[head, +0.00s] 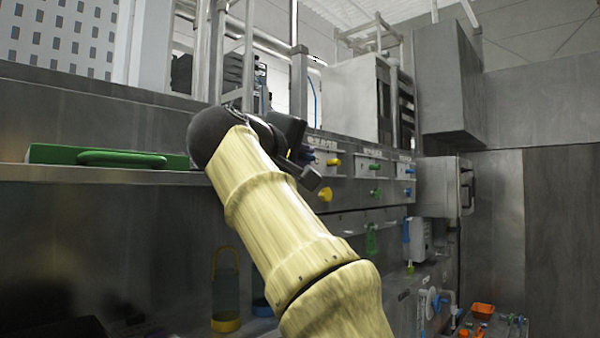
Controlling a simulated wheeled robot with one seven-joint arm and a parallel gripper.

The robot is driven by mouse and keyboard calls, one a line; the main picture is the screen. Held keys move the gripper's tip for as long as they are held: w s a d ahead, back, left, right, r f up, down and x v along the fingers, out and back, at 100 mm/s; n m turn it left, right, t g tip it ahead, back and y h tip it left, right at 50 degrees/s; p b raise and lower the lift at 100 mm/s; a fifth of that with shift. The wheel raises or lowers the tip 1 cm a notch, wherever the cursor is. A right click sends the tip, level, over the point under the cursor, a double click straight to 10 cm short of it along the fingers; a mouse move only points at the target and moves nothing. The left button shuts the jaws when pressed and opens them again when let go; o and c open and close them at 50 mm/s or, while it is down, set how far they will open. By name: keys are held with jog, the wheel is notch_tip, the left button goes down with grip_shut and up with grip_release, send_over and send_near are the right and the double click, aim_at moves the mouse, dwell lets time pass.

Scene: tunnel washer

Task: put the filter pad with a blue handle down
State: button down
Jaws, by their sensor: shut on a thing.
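My gripper (308,172) is at the end of my raised arm, in the middle of the head view, in front of the grey panel with coloured knobs. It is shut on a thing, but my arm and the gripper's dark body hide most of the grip. A small dark blue patch shows beside the fingers. No whole filter pad with a blue handle can be made out. A green pad with a green handle (122,158) lies on the metal shelf (95,174) at the left.
Yellow and green knobs (325,194) stick out of the panel behind my gripper. A yellow-based container with a loop (226,324) and a blue item (262,308) stand below the shelf. An orange bin (483,310) is at the lower right. The shelf right of the green pad is partly hidden.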

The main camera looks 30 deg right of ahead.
jog(key=shift+s+d+f, duration=0.1)
jog(key=shift+d+f, duration=0.1)
jog(key=shift+f, duration=0.7)
jog(key=c, duration=1.5)
grip_release()
jog(key=shift+o, duration=0.2)
jog(key=shift+a, duration=0.1)
jog(key=b+v, duration=0.2)
jog(key=v, duration=1)
jog(key=shift+b, duration=0.4)
